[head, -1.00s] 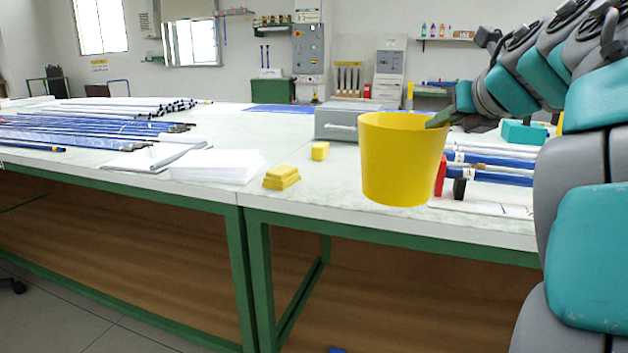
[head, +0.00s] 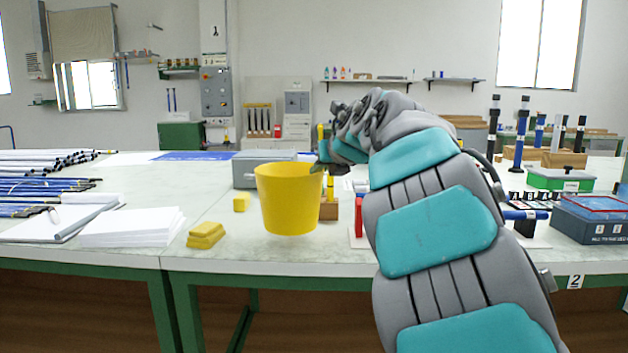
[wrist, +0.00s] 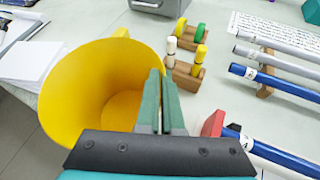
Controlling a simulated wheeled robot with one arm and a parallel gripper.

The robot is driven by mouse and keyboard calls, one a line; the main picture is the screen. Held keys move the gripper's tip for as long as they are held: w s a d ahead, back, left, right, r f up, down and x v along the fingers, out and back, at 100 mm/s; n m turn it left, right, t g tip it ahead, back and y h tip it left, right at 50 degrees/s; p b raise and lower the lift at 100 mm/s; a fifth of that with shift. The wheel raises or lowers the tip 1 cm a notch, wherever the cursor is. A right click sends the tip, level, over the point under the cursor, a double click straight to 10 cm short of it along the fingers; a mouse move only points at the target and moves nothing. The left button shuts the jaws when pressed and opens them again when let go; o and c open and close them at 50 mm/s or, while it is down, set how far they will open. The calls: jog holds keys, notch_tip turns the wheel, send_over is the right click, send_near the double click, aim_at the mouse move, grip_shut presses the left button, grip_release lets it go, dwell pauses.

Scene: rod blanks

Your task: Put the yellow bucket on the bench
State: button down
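The yellow bucket (head: 289,200) is upright, in front of the grey metal box. In the head view its base appears over the near part of the bench top (head: 225,257). I cannot tell whether the base touches the top or hangs just above it. My gripper (head: 318,168) is at the bucket's right rim. In the wrist view the green fingers of my gripper (wrist: 158,103) are close together on that rim, and the open bucket (wrist: 85,85) lies to their left. The fingers hide part of the rim.
Yellow blocks (head: 206,235) and white paper (head: 130,227) lie left of the bucket. The grey box (head: 262,168) is behind it. A wooden block with pegs (wrist: 186,62) and blue and grey rods (wrist: 275,85) lie to the right. Some bench top before the bucket is clear.

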jog(key=shift+w+a, duration=0.5)
jog(key=shift+w, duration=0.3)
jog(key=shift+w+a+f, duration=0.15)
jog(key=shift+f, duration=0.1)
jog(key=shift+f+b, duration=0.3)
jog(key=shift+f, duration=1.3)
jog(key=shift+f, duration=0.2)
jog(key=c, duration=1.1)
grip_release()
jog(key=shift+r, duration=0.15)
jog(key=shift+s+d+r, duration=0.15)
jog(key=shift+s+d, duration=0.05)
jog(key=v, duration=1.1)
jog(key=shift+s+d+r+b, duration=0.1)
jog(key=shift+s+r+b, duration=0.05)
jog(key=shift+s+b, duration=0.15)
